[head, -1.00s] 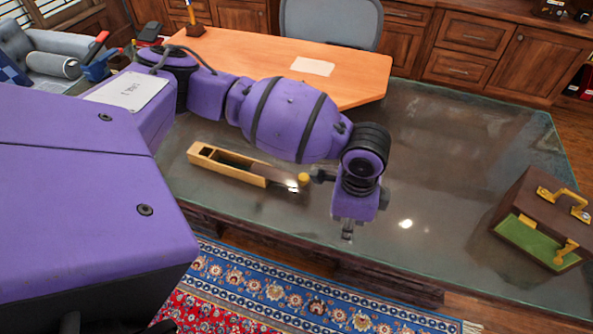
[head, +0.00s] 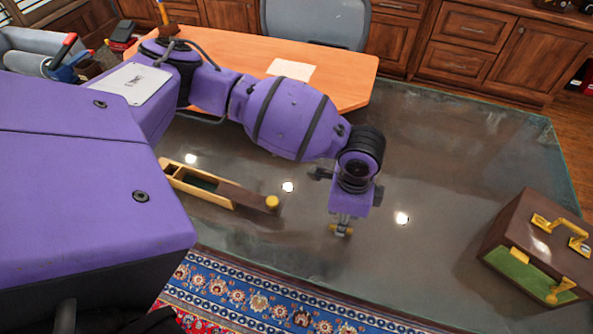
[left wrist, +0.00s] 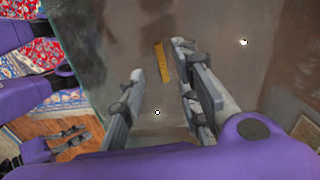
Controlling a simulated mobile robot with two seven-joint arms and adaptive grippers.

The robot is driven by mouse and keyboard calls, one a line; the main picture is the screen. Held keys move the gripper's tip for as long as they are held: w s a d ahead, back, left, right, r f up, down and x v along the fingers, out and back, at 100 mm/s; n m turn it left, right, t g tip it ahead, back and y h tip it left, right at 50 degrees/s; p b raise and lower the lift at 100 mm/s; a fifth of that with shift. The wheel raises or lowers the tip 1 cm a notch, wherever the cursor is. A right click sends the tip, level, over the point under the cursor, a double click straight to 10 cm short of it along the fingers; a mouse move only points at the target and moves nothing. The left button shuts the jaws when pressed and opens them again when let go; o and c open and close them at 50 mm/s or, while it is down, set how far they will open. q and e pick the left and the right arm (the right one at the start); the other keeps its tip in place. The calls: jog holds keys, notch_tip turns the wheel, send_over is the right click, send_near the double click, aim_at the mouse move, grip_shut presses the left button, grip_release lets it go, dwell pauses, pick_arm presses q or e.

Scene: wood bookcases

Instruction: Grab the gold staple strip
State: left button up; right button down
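The gold staple strip (left wrist: 162,62) is a short narrow yellow bar on the dark tabletop in the left wrist view. In the head view a small gold bit (head: 341,230), probably the strip, shows at the tip of my left gripper (head: 342,222). In the left wrist view my left gripper (left wrist: 158,62) is open. Its fingers lie either side of the strip, which appears closer to the right-hand finger. Contact cannot be told. What seems to be my right gripper (left wrist: 64,139) shows small at lower left, its fingers apart, with nothing seen between them.
A long open wooden box (head: 222,188) with a gold knob lies on the glass-topped desk (head: 445,130), left of my left gripper. A brown case (head: 535,240) with gold handles stands at right. The desk between gripper and case is clear. A patterned rug (head: 260,305) lies in front.

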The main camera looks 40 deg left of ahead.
pick_arm(q)
notch_tip(320, 180, down, 3)
jog(key=shift+w+f, duration=0.1)
jog(key=shift+w, duration=0.05)
jog(key=shift+f, duration=0.4)
grip_shut()
jog(key=shift+r, duration=0.1)
pick_arm(e)
jog(key=shift+w+r, duration=0.15)
jog(key=shift+w, duration=0.45)
pick_arm(q)
jog(key=shift+r, duration=0.1)
